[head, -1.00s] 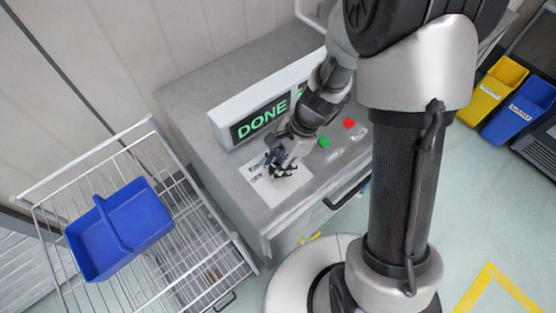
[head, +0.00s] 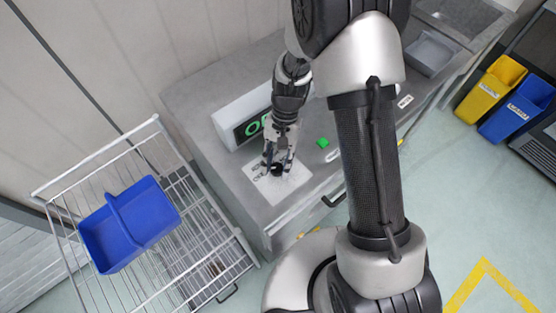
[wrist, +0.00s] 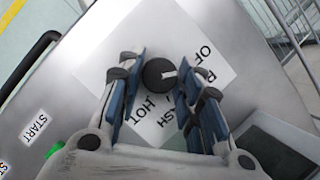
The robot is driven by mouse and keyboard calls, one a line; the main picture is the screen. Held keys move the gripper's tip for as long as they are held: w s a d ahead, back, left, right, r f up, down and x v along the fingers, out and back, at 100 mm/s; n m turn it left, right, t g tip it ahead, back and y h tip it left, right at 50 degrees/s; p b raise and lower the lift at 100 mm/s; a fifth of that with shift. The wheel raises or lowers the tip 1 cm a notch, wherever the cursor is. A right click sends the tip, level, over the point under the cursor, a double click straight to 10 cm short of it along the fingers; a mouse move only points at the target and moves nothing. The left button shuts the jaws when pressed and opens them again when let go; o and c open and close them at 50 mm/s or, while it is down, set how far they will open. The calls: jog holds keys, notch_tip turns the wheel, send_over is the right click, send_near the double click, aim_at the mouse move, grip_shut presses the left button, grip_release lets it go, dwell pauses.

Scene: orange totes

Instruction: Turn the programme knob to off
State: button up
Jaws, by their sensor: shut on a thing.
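The programme knob (wrist: 156,72) is round and black with a white pointer mark, on a white label sheet (wrist: 110,50) of the machine's top. In the wrist view the mark points right, towards the printed words at that side; "OF" and "HOT" can be read, others are partly hidden by the fingers. My gripper (wrist: 160,84) is shut on the knob, a finger on either side. In the head view my gripper (head: 278,160) reaches down onto the knob (head: 277,169). The display (head: 250,129) shows green letters starting with "O"; my arm hides the rest.
A green button (head: 322,142) sits right of the sheet, near a START label (wrist: 35,125). A wire rack (head: 200,237) with a blue tote (head: 130,222) stands at left. Yellow (head: 492,88) and blue bins (head: 520,108) stand at right on the floor.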

jog(key=shift+n+h, duration=0.5)
jog(key=shift+n, duration=0.6)
jog(key=o, duration=1)
jog(key=v, duration=1.2)
jog(key=shift+w, duration=0.1)
jog(key=shift+f, duration=0.1)
